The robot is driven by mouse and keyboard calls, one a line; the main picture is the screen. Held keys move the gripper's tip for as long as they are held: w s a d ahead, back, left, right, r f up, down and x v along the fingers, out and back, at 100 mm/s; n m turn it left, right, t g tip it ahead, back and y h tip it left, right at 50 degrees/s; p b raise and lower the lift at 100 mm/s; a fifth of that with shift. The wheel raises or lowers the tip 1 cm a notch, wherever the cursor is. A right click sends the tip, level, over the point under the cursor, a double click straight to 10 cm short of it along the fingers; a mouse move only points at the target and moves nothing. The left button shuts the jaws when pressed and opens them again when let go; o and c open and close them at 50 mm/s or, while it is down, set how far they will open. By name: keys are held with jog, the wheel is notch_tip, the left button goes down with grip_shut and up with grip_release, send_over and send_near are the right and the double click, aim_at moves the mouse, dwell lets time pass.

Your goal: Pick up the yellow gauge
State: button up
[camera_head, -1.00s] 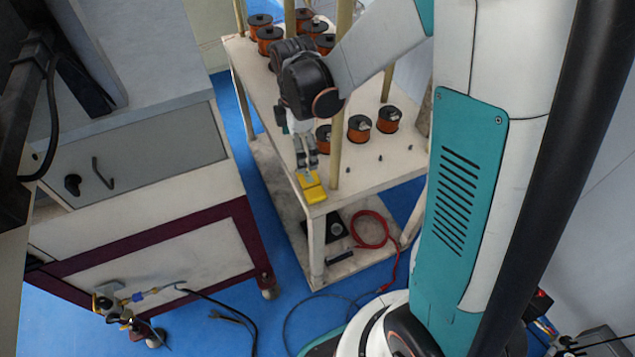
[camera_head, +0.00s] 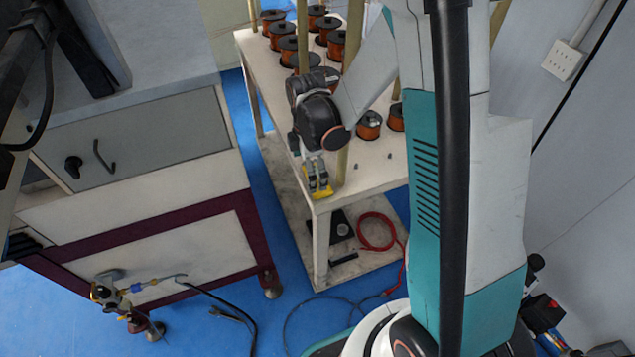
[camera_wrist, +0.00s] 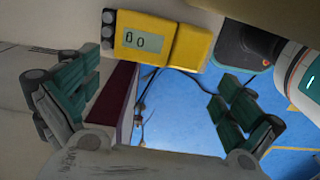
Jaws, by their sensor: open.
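The yellow gauge (camera_head: 323,195) lies at the near corner of the white table (camera_head: 375,181). In the wrist view the gauge (camera_wrist: 188,46) shows its small grey display with digits, near the upper middle. My gripper (camera_head: 318,184) points down at it and partly covers it in the head view. In the wrist view my gripper (camera_wrist: 157,92) is open, with one finger to the left and one to the right. The gauge lies across the span between the fingers, towards the top of the picture. No contact with the fingers can be made out.
Several copper coils (camera_head: 369,125) stand on the table behind and beside my gripper. A grey cabinet (camera_head: 140,145) stands to the left across a blue floor gap. A red cable (camera_head: 377,231) lies on the lower shelf.

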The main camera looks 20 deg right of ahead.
jog(key=f, duration=0.1)
jog(key=f+b, duration=0.1)
jog(key=f, duration=0.1)
jog(key=f+b, duration=0.1)
jog(key=shift+w+a+f, duration=0.15)
jog(key=shift+a+f, duration=0.1)
jog(key=shift+r, duration=0.1)
jog(key=c, duration=0.9)
jog(key=shift+r, duration=0.15)
